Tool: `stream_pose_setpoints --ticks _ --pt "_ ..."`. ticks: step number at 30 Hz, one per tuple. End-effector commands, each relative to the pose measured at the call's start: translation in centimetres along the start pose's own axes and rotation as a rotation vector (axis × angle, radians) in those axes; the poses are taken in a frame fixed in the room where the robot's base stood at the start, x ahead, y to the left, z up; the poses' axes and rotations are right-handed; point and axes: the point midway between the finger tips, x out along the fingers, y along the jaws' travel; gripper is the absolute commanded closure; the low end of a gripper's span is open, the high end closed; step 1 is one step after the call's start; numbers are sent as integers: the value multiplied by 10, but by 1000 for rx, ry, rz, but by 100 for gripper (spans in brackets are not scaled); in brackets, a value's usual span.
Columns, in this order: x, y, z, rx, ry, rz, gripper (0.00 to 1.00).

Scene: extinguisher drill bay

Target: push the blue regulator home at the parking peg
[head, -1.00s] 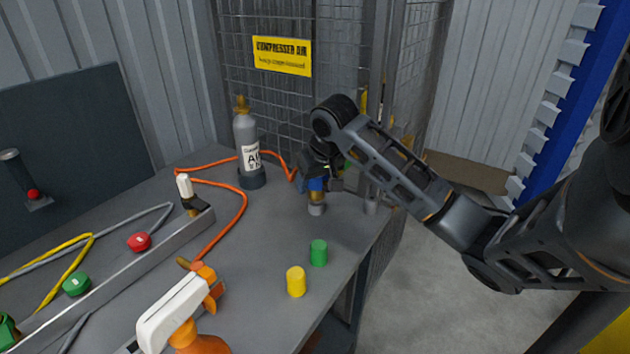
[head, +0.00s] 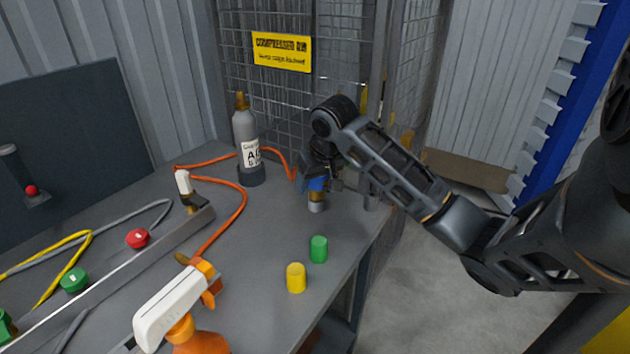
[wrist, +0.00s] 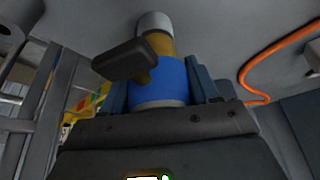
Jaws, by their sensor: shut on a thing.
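The blue regulator (head: 317,184) is at the far right part of the bench, below my gripper (head: 324,178). In the wrist view the blue body of the regulator (wrist: 158,82) sits between the two fingers of my gripper (wrist: 160,88), which is shut on it. A brass section and a dark side knob (wrist: 125,62) show on the regulator. The parking peg (head: 316,206) is a short grey post on the bench. It also shows in the wrist view (wrist: 154,22). The brass end of the regulator meets the peg; how far it is seated I cannot tell.
A grey air cylinder (head: 246,145) stands behind left in a dark base. An orange hose (head: 241,205) curves over the bench. Green (head: 319,249) and yellow (head: 296,278) cylinders and a spray bottle (head: 175,308) stand in front. Mesh caging (head: 290,110) rises behind.

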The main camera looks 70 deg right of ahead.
Motion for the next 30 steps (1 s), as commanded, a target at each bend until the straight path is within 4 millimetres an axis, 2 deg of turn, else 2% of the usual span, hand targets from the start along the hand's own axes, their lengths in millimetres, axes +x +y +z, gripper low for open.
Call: stream_pose_setpoints --ticks 14,15,24,30 --pt "3 0 1 0 1 0 72" --pt "3 0 1 0 1 0 37" --pt "4 0 2 0 0 0 10" --pt "4 0 2 0 -1 -1 10"
